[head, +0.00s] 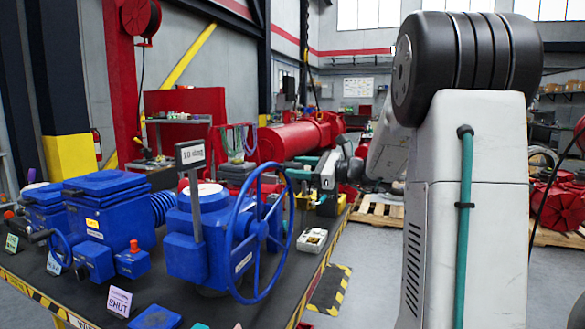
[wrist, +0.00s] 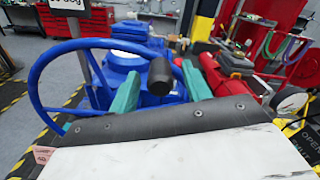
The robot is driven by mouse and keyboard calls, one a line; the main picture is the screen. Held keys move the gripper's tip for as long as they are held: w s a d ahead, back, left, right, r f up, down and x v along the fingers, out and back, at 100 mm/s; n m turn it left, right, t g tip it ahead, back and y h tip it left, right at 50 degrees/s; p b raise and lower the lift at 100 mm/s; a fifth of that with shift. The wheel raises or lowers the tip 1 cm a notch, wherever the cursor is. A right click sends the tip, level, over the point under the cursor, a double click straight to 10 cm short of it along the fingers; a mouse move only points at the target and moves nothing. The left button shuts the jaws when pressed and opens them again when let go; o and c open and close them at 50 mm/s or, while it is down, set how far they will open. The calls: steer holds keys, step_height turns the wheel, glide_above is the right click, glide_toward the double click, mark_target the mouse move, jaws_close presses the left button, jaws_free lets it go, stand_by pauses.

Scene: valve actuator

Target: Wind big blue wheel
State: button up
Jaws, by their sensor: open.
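The big blue wheel (head: 261,228) stands upright on the near side of a blue valve actuator (head: 197,250). Its rim and spokes also fill the left of the wrist view (wrist: 37,85). My gripper (head: 299,167) is at the upper right of the wheel in the head view. In the wrist view my gripper (wrist: 160,90) is open, with a teal finger on each side of a dark cylindrical handle (wrist: 160,76) that appears to sit on the wheel's rim. I cannot tell whether either finger touches it.
The actuator stands on a dark table (head: 100,292) with a yellow-black striped edge. Other blue boxes (head: 105,205) stand to its left. A sign on a post (head: 191,153) rises close to the wheel. A small white box (head: 312,240) lies right of the wheel.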

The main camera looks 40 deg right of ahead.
steer(key=shift+x, duration=1.15)
steer(key=shift+c, duration=0.3)
jaws_close()
steer(key=shift+a, duration=0.1)
